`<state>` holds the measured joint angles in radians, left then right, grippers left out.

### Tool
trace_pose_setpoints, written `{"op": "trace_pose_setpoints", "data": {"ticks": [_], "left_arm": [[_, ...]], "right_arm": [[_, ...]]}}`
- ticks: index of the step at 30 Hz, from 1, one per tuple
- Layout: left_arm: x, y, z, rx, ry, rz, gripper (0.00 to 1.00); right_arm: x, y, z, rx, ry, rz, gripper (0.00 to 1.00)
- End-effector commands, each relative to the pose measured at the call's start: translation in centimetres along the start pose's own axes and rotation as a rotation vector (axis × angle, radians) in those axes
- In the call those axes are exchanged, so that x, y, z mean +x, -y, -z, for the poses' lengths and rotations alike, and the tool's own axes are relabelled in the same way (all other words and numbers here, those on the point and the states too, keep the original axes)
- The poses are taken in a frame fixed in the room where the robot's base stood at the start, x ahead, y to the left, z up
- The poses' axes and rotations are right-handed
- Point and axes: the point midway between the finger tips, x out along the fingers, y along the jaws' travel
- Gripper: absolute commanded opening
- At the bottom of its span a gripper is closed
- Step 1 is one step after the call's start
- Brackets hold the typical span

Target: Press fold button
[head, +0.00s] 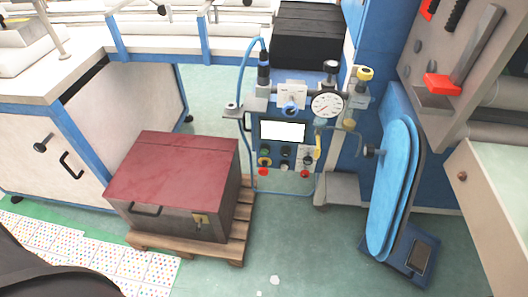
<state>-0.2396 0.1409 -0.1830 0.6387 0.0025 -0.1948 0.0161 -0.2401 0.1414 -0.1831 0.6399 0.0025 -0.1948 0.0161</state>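A blue control panel (283,133) stands at the centre of the head view, with a blank white screen (283,131). Below the screen are several small buttons and knobs. They include a green one (265,152), a black one (285,152) and a red one (263,172) at the lower left. No label is readable, so I cannot tell which is the fold button. A round dial gauge (327,105) sits at the panel's upper right. Neither of my grippers is in view.
A maroon-topped box (175,168) sits on a wooden pallet (238,243) left of the panel. A blue padded upright piece (390,190) stands to the right. A white workbench (45,85) is at the left. The green floor (300,235) before the panel is mostly clear.

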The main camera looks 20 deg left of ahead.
Motion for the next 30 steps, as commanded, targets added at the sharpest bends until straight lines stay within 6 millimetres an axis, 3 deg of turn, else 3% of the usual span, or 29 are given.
{"op": "trace_pose_setpoints", "data": {"ticks": [2,12,30], "left_arm": [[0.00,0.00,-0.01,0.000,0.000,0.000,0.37],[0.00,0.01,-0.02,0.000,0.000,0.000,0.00],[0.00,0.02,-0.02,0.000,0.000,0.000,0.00]], "right_arm": [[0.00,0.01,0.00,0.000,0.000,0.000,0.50],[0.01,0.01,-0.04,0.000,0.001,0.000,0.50],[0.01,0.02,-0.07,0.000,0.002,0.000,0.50]]}}
